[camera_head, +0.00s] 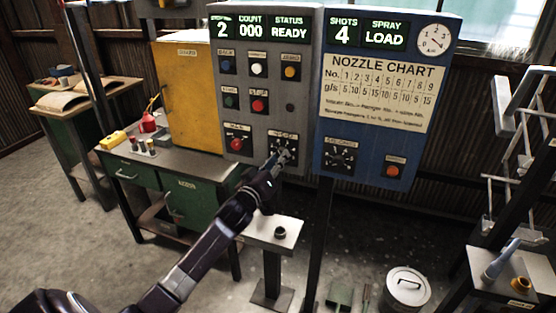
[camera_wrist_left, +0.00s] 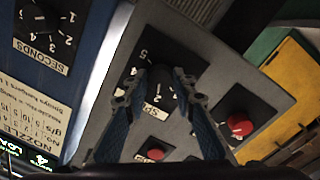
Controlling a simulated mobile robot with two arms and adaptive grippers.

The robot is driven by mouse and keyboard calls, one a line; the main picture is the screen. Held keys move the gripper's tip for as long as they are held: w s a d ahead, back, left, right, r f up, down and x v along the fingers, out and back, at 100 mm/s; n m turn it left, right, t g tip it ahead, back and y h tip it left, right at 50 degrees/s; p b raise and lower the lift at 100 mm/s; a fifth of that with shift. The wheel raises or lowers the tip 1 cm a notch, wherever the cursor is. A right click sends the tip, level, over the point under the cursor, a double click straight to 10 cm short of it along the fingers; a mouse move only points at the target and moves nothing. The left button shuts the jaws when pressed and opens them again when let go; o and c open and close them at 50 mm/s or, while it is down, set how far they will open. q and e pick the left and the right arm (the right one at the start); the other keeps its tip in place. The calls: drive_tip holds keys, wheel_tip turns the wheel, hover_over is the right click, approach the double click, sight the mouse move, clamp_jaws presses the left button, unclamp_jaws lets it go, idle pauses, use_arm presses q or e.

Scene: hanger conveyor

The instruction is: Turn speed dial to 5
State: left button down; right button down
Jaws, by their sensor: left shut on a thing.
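The speed dial (camera_head: 291,146) is a black knob on a black numbered plate, low on the grey control panel (camera_head: 262,110). The panel's left display (camera_head: 222,29) reads 2. My left gripper (camera_head: 277,160) reaches up to the dial from below left. In the left wrist view, which is upside down, the dial (camera_wrist_left: 163,48) sits between the two fingers of my left gripper (camera_wrist_left: 160,78). The fingers are shut on its knob, one on each side. They hide much of the knob, so its pointer cannot be read. My right gripper is not in view.
A red-knobbed switch (camera_head: 236,145) is left of the dial. The blue panel (camera_head: 325,167) with a seconds dial (camera_head: 341,160) stands to the right. A small pedestal (camera_head: 266,236) is below. A green workbench (camera_head: 190,190) and yellow cabinet (camera_head: 187,95) are on the left.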

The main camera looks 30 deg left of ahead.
use_arm(q)
drive_tip(key=m+p, duration=0.1)
drive_tip(key=m, duration=0.7)
drive_tip(key=m+y+p, duration=0.1)
drive_tip(key=m+p, duration=0.1)
drive_tip(key=m, duration=0.7)
drive_tip(key=m+g+p, duration=0.1)
drive_tip(key=m+p, duration=0.1)
drive_tip(key=m, duration=0.6)
drive_tip(key=shift+a+r+m+y, duration=0.1)
drive_tip(key=shift+r+m+y, duration=0.15)
drive_tip(key=shift+m+y, duration=0.05)
idle(0.5)
drive_tip(key=c, duration=1.6)
unclamp_jaws()
